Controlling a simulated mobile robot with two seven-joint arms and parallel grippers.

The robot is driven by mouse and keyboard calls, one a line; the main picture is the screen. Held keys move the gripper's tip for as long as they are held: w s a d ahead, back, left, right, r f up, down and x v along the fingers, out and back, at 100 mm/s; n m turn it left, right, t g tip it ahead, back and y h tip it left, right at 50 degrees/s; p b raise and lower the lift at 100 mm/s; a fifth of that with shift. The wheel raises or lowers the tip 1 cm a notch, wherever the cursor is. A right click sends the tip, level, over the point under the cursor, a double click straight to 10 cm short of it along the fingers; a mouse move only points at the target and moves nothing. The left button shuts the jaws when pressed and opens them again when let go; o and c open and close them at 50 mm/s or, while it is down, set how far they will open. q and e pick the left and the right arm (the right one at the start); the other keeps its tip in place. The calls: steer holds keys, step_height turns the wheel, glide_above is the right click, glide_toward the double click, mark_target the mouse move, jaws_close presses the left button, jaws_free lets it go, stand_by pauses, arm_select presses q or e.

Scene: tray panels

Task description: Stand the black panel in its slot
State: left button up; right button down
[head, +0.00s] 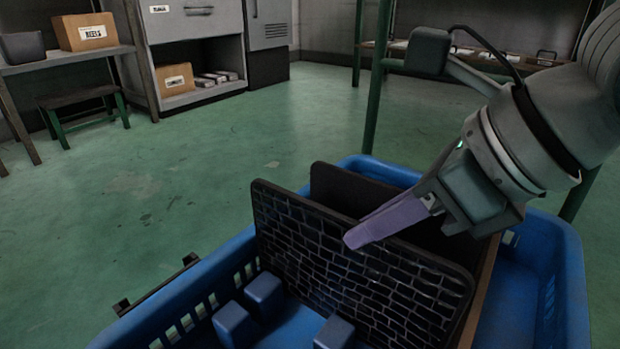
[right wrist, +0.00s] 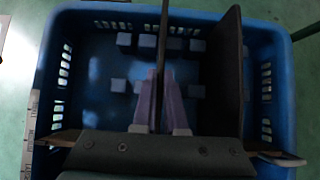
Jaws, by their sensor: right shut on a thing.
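A black panel (head: 350,260) with a grid pattern on its face stands near upright within the blue crate (head: 575,290). My right gripper (head: 375,226) is shut on its upper edge, with a purple finger lying over the grid face. In the right wrist view the panel (right wrist: 163,50) shows nearly edge-on between the purple fingers of the gripper (right wrist: 164,95). Small blue blocks (head: 264,294) rise from the crate floor in front of the panel. The panel's lower edge is hidden, so I cannot tell if it sits in a slot. My left gripper is not in view.
A second dark panel (head: 345,190) stands behind the held one; it also shows at the right in the wrist view (right wrist: 228,70). A shelf with a box (head: 85,32) and a grey cabinet stand at the back left. The green floor is mostly clear.

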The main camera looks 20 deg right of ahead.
steer(key=shift+f+b, duration=1.15)
steer(key=shift+f, duration=0.3)
steer(key=c, duration=0.9)
jaws_free()
steer(key=p+v, duration=0.6)
steer(key=v, duration=0.3)
steer(key=shift+p, duration=0.3)
steer(key=shift+s+d+r, duration=0.2)
steer(key=shift+d+r, duration=0.05)
steer(key=shift+r, duration=0.15)
steer(key=shift+a, duration=0.1)
